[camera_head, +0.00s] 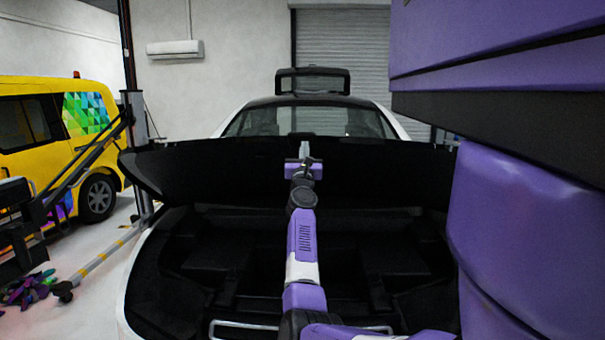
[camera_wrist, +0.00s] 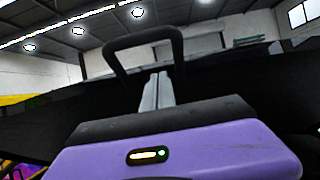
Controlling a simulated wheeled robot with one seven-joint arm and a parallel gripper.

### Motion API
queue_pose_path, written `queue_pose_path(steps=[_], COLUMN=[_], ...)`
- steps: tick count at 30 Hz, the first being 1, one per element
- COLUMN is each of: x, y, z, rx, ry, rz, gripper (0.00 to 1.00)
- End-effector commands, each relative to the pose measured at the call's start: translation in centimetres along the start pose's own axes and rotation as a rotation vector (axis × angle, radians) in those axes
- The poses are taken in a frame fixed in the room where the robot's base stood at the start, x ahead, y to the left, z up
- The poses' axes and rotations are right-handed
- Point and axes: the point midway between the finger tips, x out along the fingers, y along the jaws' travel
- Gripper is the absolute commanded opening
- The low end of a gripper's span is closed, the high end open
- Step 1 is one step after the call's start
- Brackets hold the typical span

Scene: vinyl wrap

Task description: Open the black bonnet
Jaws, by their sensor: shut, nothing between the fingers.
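The black bonnet (camera_head: 220,165) of the white car is raised, standing up as a wide dark panel in front of the windscreen in the head view. Below it the dark front compartment (camera_head: 215,245) is exposed. My gripper (camera_head: 305,148) is at the upper middle of the bonnet, with the arm reaching over the compartment. In the wrist view my gripper (camera_wrist: 157,88) has its two fingers together with nothing between them. The dark bonnet (camera_wrist: 225,85) fills the area behind the fingers. Whether the fingertips touch the bonnet cannot be told.
A yellow van (camera_head: 50,135) stands at the left. A dark lift post (camera_head: 135,90) with arms is beside the car's left side. Several colourful pieces (camera_head: 28,288) lie on the floor at the lower left. A roller shutter (camera_head: 345,55) is at the back.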

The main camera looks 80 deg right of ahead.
Motion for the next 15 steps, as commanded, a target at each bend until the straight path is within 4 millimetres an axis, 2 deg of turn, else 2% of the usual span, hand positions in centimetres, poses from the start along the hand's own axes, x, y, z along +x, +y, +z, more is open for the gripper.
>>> queue_pose_path(steps=[1,6,15], x=[1.4,4.8,8.3], y=[-0.2,-0.3,-0.4], z=[0.2,1.5,3.4], rx=[0.005,0.006,0.005], ry=[-0.002,-0.003,-0.004], rz=[-0.002,0.0,0.003], gripper=[0.0,0.0,0.0])
